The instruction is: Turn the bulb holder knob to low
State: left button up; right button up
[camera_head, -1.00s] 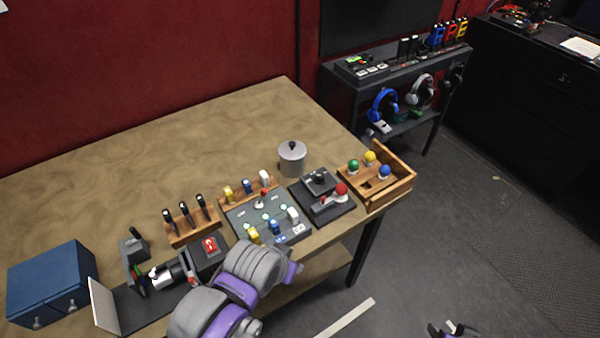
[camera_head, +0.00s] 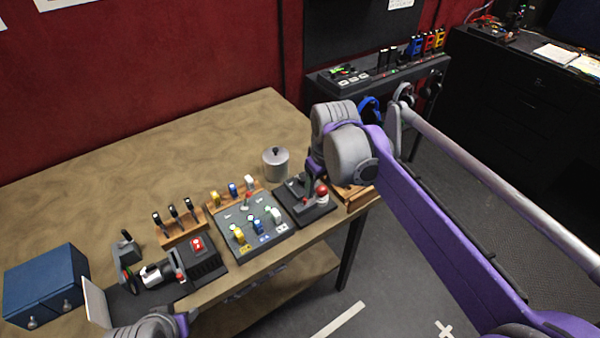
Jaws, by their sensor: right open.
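The dark bulb holder (camera_head: 318,211) stands near the table's right front edge, with a red bulb (camera_head: 322,193) on its right part. Its knob is too small and too covered to make out, so its setting cannot be told. My right gripper (camera_head: 306,184) is open above the holder, pointing down just left of the red bulb. Whether it touches the knob cannot be told. My left arm shows only as a rounded link at the bottom left, and its gripper is out of view.
My right arm hides most of the wooden bulb crate (camera_head: 356,198). A grey lidded pot (camera_head: 275,164) stands behind the holder. A switch panel (camera_head: 236,220) and a dark device with a red button (camera_head: 197,244) are to the left. The back of the table (camera_head: 180,150) is clear.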

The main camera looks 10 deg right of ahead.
aim_at(303, 178)
jog(key=w+n+g, duration=0.2)
jog(key=w+n, duration=0.1)
jog(key=w, duration=1)
jog(key=shift+n, duration=0.4)
jog(key=f, duration=0.4)
jog(key=w+f, duration=0.1)
jog(key=f, duration=0.6)
jog(key=shift+w+a+f, duration=0.15)
jog(key=shift+a+f, duration=0.05)
jog(key=shift+f, duration=0.1)
jog(key=shift+c, duration=0.2)
grip_shut()
